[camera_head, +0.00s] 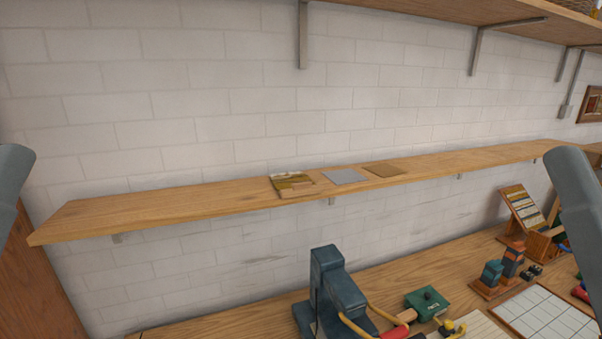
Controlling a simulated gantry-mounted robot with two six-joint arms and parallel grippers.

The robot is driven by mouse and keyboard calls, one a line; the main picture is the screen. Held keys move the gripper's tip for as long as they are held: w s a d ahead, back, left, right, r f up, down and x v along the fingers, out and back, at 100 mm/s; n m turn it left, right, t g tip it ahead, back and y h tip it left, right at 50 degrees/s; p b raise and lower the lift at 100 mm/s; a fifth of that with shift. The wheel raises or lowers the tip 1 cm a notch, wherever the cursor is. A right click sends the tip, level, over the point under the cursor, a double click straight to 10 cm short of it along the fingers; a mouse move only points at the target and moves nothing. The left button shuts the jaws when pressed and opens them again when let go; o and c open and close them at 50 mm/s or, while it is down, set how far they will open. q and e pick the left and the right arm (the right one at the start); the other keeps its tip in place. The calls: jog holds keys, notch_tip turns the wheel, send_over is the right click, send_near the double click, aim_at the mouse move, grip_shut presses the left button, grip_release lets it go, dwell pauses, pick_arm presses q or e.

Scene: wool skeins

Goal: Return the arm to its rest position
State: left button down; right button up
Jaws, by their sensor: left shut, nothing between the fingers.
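A grey-blue part of my left arm (10,190) shows at the left edge, in front of the shelf's left end and apart from it. My left gripper is shut and empty; its fingertips cannot be made out clearly. A matching grey-blue part of my right arm (577,205) stands at the right edge, and the right gripper's fingers are outside the view. Neither arm part visibly touches anything.
A long wooden shelf (120,209) carries a patterned piece (291,182), a grey square (344,176) and a brown square (383,169). Below, the workbench (250,318) holds a dark blue tool (335,290), a green box (427,302), a white gridded board (545,312) and a sample rack (523,208).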

pick_arm(q)
notch_tip(320, 180, up, 17)
jog(key=p, duration=1.3)
jog(key=shift+w+f, duration=0.15)
jog(key=shift+f, duration=0.05)
pick_arm(e)
notch_tip(320, 180, up, 17)
jog(key=shift+f, duration=0.15)
pick_arm(q)
jog(key=shift+f, duration=0.1)
pick_arm(e)
jog(key=shift+w+f, duration=0.1)
